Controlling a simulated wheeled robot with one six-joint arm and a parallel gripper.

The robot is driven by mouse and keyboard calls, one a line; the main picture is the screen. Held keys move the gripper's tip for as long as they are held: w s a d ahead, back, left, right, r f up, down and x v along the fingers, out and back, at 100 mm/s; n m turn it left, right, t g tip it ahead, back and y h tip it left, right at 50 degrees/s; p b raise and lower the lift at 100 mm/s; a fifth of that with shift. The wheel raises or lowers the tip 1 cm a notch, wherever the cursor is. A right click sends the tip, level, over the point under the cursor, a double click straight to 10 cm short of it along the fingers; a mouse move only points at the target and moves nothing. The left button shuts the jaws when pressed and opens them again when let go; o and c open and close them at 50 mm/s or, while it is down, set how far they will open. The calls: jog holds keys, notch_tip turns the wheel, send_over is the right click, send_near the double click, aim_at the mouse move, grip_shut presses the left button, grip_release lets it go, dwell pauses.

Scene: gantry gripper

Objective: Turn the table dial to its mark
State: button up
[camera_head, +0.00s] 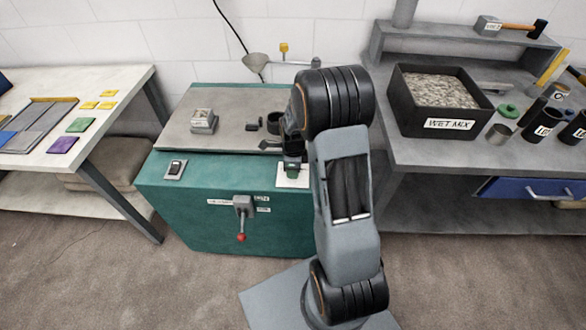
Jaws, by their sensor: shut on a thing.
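The table dial (292,173) is a small dark green knob on a white plate (284,183) at the right front edge of the green cabinet. My gripper (292,163) is over it from above, shut on the dial. My wrist and arm come in from the right and hide part of the plate. The dial's mark and pointer are too small or covered to read.
The green cabinet (170,197) carries a grey top (235,125) with a small grey box (204,121) on it. A switch (174,169) and a red-tipped lever (241,237) are on it. A black WET MIX bin (405,120) stands on the right bench.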

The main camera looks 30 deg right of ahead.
jog(key=shift+w, duration=0.1)
dwell(0.5)
jog(key=o, duration=0.9)
notch_tip(320, 180, up, 14)
jog(key=shift+f+p, duration=0.1)
jog(key=shift+p, duration=0.45)
